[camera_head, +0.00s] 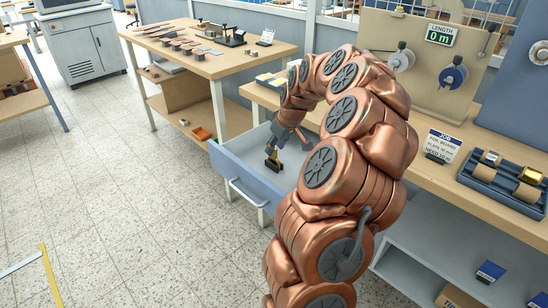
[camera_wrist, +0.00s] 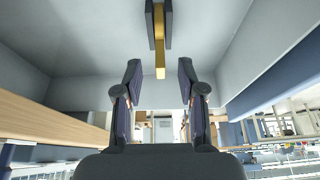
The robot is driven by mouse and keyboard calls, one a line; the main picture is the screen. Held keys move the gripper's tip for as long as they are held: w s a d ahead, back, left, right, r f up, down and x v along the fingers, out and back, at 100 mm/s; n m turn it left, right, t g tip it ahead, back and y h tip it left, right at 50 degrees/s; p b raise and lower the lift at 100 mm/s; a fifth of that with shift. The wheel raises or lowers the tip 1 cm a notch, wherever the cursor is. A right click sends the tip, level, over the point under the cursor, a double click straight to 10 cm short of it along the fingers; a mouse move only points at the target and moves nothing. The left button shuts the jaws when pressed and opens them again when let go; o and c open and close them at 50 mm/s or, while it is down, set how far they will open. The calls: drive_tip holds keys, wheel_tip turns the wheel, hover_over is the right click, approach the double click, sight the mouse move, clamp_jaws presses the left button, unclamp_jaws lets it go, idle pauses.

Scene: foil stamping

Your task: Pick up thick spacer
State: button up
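A small dark block with a yellow strip (camera_head: 273,162) lies on the floor of the open drawer (camera_head: 247,187) in the head view; I cannot tell for sure that it is the thick spacer. It also shows in the wrist view (camera_wrist: 160,40), at the top centre, upright in the picture. My gripper (camera_head: 287,143) reaches down into the drawer just above and beside the block. In the wrist view its two fingers (camera_wrist: 159,68) are spread apart, with the near end of the yellow strip in line with the gap. Nothing is held between them.
The drawer walls surround my gripper closely. A workbench (camera_head: 460,160) with a job card (camera_head: 442,146), a tray of rolls (camera_head: 505,182) and a length display (camera_head: 440,34) stands at right. Another table (camera_head: 250,60) with small parts stands behind.

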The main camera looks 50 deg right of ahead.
drive_tip(key=shift+x, duration=1.05)
clamp_jaws()
